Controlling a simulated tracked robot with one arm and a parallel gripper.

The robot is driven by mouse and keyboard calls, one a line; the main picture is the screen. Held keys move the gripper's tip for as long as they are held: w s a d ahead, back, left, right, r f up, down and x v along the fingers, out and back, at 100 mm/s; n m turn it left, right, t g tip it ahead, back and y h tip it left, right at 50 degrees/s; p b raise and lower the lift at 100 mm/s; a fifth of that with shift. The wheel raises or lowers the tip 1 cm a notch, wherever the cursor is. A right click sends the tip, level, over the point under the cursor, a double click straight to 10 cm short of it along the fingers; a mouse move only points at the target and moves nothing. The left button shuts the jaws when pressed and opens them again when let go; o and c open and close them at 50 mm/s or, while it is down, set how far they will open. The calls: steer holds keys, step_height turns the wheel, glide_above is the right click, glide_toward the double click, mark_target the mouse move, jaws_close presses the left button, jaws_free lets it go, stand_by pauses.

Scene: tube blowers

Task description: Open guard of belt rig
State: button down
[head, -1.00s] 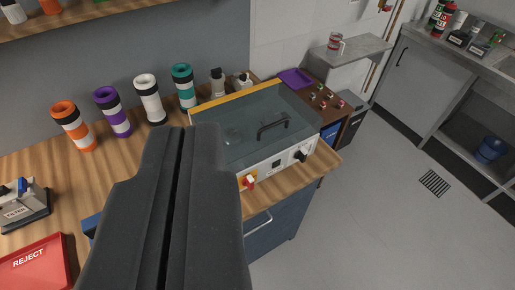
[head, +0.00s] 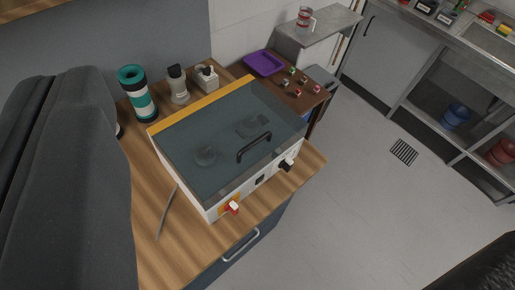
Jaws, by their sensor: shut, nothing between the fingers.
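The belt rig (head: 207,192) is a white box with a yellow rear edge on the wooden bench. Its guard (head: 195,130) is a flat, see-through tinted lid with a black handle (head: 254,147) near its front edge. The guard lies down over the rig, and dark round parts show dimly beneath it. The front panel has a red switch (head: 232,207) and a black knob (head: 286,165). My gripper (head: 62,85) is large and dark at the left of the view, shut and empty. It appears left of the rig, apart from the guard, and hides part of the bench.
A teal-banded tube (head: 138,94) and two small bottles (head: 190,80) stand behind the rig. A purple tray (head: 264,63) and several small coloured parts lie beyond it. A thin grey strip (head: 167,212) lies left of the rig.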

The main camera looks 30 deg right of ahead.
steer(key=w+d+f+m+g+y+b, duration=0.1)
steer(key=w+d+f+m+g+y, duration=0.2)
steer(key=f, duration=0.8)
steer(key=w+f+m+g+y+b, duration=0.15)
steer(key=w+f+m, duration=0.3)
steer(key=f, duration=0.75)
steer(key=w+d+f+m+g+y+b, duration=0.1)
steer(key=w+d+f+m+y, duration=0.25)
steer(key=f, duration=0.75)
steer(key=w+d+f+m+t+h+b, duration=0.1)
steer(key=d+f+m+t+b, duration=0.2)
steer(key=d+f+m+t, duration=1.05)
steer(key=w+m+g, duration=0.1)
steer(key=w+m, duration=0.1)
steer(key=w, duration=0.1)
steer(key=w+r+m+g, duration=0.1)
steer(key=w+m+g, duration=0.1)
steer(key=w+m, duration=0.1)
steer(key=w+r+m+g, duration=0.1)
steer(key=w+m, duration=0.1)
steer(key=w, duration=0.1)
steer(key=shift+w+a+m, duration=0.2)
steer(key=shift+a+m, duration=0.1)
steer(key=shift+m, duration=0.05)
steer(key=shift+w+d, duration=0.1)
